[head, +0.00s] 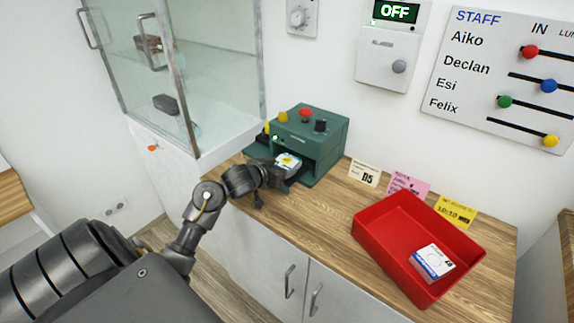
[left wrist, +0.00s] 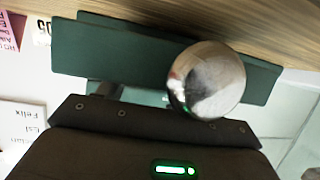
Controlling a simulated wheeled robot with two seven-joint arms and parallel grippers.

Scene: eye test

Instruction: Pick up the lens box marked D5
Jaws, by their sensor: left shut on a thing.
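A lens box (head: 287,161), white with a yellow patch, lies in the opening of the green machine (head: 318,134); its mark is too small to read. My left gripper (head: 271,176) is at the machine's front left, just in front of this box. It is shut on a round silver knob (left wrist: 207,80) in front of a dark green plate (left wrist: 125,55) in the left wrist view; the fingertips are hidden. Another lens box (head: 433,262), white and blue, lies in the red tray (head: 372,232). A cream card (head: 364,174) behind the counter reads D5. My right gripper is not in view.
Pink (head: 408,185) and yellow (head: 456,212) cards stand behind the red tray. A glass cabinet (head: 215,80) stands left of the machine. The wooden counter (head: 318,212) is bare between machine and tray. The wall display (head: 395,12) reads OFF.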

